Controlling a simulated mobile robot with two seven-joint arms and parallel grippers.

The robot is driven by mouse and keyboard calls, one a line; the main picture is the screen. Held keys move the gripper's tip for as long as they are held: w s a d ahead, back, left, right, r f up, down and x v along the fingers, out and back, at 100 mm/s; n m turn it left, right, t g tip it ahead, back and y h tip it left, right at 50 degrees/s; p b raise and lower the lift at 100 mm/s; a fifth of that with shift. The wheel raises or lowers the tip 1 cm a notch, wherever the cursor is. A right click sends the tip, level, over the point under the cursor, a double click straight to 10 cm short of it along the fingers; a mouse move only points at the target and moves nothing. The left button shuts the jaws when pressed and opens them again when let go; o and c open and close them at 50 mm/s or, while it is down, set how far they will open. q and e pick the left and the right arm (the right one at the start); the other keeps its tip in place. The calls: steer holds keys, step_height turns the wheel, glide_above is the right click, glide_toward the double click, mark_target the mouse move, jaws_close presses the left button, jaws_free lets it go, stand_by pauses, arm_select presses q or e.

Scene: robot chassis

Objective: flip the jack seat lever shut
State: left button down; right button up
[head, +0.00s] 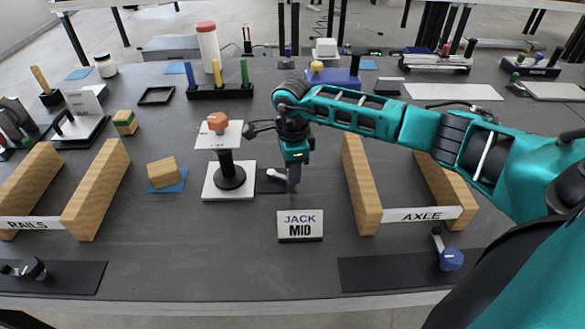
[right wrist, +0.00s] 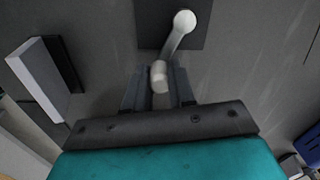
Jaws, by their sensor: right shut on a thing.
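The jack seat lever is a pale lever on a small dark plate (head: 268,185), just right of the jack. My right gripper (head: 292,182) reaches down to it. In the right wrist view the lever (right wrist: 178,40) runs from a round pale end on the dark plate down to a pale grip. My right gripper's fingers (right wrist: 159,90) are shut on that grip. The jack (head: 230,175) is a black post on a white base with a white plate and an orange piece (head: 218,122) on top. My left gripper is not in view.
The JACK MID sign (head: 300,225) stands in front of the lever. Wooden AXLE rails (head: 362,185) stand to the right, and wooden RAILS (head: 97,190) to the left. A blue-knobbed lever (head: 450,259) lies at the front right. The front middle of the table is clear.

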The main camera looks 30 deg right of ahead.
steer(key=shift+w+d+f+n+b, duration=0.1)
steer(key=shift+d+f+n+b, duration=0.1)
steer(key=shift+n+b, duration=0.25)
jaws_close()
steer(key=shift+d+r, duration=0.1)
steer(key=shift+r, duration=0.1)
steer(key=o, duration=0.9)
jaws_free()
steer(key=shift+r, duration=0.1)
